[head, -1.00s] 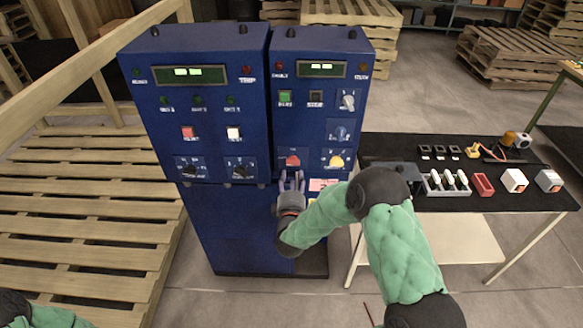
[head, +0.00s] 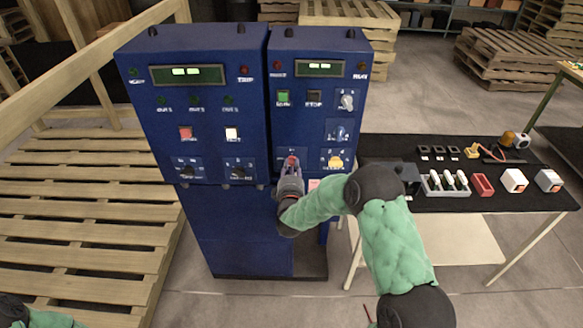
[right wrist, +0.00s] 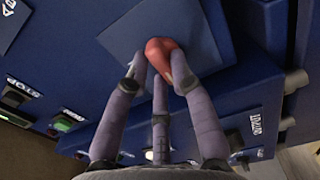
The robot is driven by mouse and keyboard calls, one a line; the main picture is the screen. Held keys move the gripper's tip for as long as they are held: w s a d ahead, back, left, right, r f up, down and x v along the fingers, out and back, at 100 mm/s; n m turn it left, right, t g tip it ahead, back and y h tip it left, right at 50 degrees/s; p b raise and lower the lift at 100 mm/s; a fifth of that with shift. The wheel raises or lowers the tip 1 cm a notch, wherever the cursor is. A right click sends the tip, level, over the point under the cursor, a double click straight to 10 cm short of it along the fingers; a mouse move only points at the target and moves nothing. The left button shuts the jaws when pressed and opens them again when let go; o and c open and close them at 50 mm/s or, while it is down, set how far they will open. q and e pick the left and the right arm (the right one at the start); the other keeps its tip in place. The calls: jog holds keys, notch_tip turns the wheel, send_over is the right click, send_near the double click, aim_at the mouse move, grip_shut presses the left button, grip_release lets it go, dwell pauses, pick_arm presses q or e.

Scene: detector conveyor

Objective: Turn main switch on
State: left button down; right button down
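The main switch is taken to be the red knob (head: 292,161) low on the right-hand blue cabinet (head: 310,120). My right gripper (head: 291,168) is at this knob, and its fingers cover much of it in the head view. In the right wrist view the red knob (right wrist: 160,48) sits between the fingertips of my right gripper (right wrist: 158,68), which are closed in on its sides. The knob's exact angle is hard to tell. My left gripper is out of view; only a bit of my left arm shows at the lower left.
A yellow knob (head: 336,161) sits just right of the red one. Above are grey knobs, a green button (head: 283,97) and a lit display (head: 320,69). A second blue cabinet (head: 200,110) stands left. A black table (head: 440,203) with small parts is at right.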

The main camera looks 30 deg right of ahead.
dwell(0.4)
jog(key=m+b, duration=0.2)
jog(key=m, duration=0.3)
jog(key=shift+d+f+b, duration=0.1)
jog(key=shift+f+b, duration=0.05)
jog(key=shift+b, duration=0.15)
jog(key=m+b, duration=0.2)
jog(key=m, duration=0.2)
jog(key=shift+s+f+m, duration=0.1)
jog(key=shift+m, duration=0.2)
jog(key=m+b, duration=0.3)
jog(key=m, duration=0.1)
jog(key=shift+d+f, duration=0.1)
jog(key=shift+m+b, duration=1.2)
jog(key=shift+m, duration=0.9)
jog(key=c, duration=1.1)
grip_release()
jog(key=shift+o, duration=0.2)
